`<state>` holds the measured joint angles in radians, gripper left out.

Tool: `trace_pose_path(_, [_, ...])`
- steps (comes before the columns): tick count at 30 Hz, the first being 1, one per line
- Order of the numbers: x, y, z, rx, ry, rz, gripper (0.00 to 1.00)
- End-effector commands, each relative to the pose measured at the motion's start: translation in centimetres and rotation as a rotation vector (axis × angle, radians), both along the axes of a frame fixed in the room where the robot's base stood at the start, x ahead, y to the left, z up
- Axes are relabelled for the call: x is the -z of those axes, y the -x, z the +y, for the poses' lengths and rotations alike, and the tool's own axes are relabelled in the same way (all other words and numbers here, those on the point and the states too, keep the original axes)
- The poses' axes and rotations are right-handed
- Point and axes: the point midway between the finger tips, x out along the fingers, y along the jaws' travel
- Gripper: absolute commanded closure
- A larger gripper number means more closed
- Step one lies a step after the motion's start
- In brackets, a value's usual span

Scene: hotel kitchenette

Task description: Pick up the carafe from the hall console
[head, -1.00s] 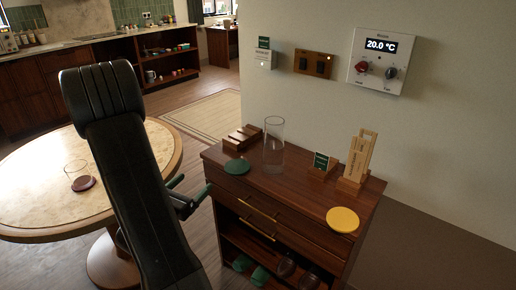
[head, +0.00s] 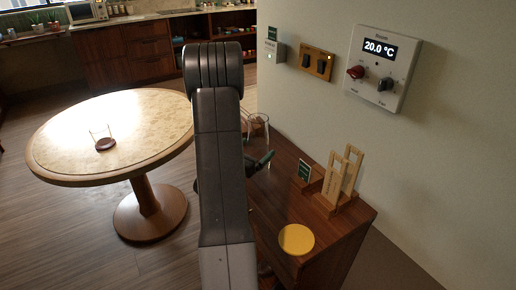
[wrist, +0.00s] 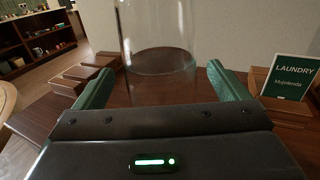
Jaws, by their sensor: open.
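The carafe is a clear glass cylinder (wrist: 157,35) standing upright in the wrist view. Its lower part shows between my two green fingers, with a finger on either side. I cannot tell whether either finger touches the glass. My gripper (wrist: 160,82) is open. In the head view my arm hides most of the carafe, and only its upper part (head: 261,126) shows beside the arm. The hall console (head: 320,222) is dark wood, and the carafe stands on its top. One green finger shows in the head view, low beside the carafe.
A laundry sign (wrist: 291,76) stands right of my gripper, and wooden blocks (wrist: 84,73) lie to the left. A wooden stand (head: 343,176) and a yellow disc (head: 296,239) are on the console. The wall carries a thermostat (head: 383,62). A round table (head: 75,128) is left.

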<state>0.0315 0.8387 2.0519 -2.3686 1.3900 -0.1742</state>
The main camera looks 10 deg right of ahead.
Motion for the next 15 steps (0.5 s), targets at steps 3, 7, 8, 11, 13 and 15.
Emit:
trace_pose_path(3, [-0.07,-1.05,-1.14,0.002,-0.001,0.000,0.06])
trace_pose_path(7, [-0.03,-1.45,-1.52,0.001,0.000,0.000,0.06])
trace_pose_path(8, [-0.01,-1.47,-1.51,0.000,0.000,0.000,0.06])
trace_pose_path(11, [0.01,-1.46,-1.48,0.000,-0.001,0.001,0.06])
trace_pose_path(13, [0.02,-1.45,-1.48,0.000,-0.001,0.001,0.10])
trace_pose_path(15, [0.01,-1.45,-1.48,0.000,-0.001,0.001,0.23])
